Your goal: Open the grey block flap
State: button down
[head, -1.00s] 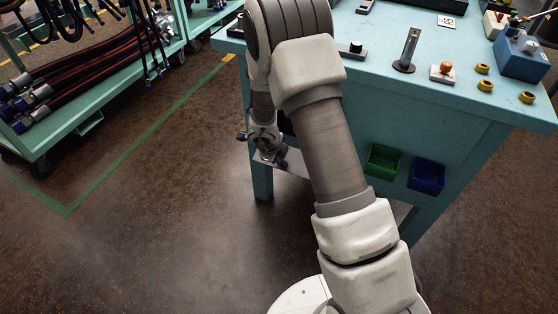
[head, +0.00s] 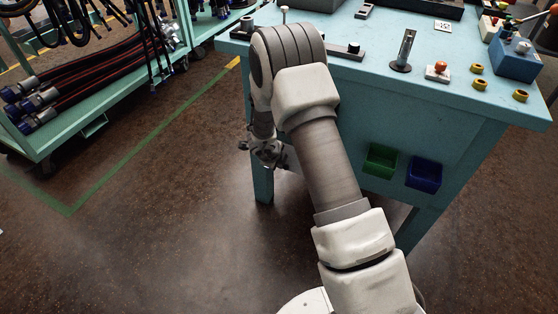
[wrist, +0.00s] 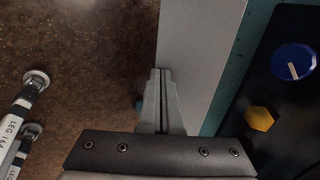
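My gripper (wrist: 160,98) shows in the wrist view with its two grey fingers together over a light grey flat panel's edge and the dark floor. Nothing is visible between them. The light grey panel (wrist: 203,45) runs along the right of the fingers; I cannot tell if it is the grey block flap or whether the fingers touch it. In the head view my gripper (head: 268,153) is small and low beside the left front corner of the teal bench (head: 330,115). No grey block flap can be clearly made out in the head view.
A black panel with a blue knob (wrist: 293,62) and yellow hexagonal button (wrist: 259,118) lies right in the wrist view. Tubes labelled LEG 164 (wrist: 18,118) are at left. Green (head: 380,160) and blue bins (head: 424,174) hang on the bench. A hose cart (head: 90,110) stands left; floor between is clear.

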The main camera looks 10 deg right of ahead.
jog(key=shift+w+p+x, duration=0.2)
jog(key=shift+p+x, duration=0.8)
jog(key=shift+x, duration=0.55)
jog(key=shift+w+d, duration=0.15)
jog(key=shift+d, duration=0.05)
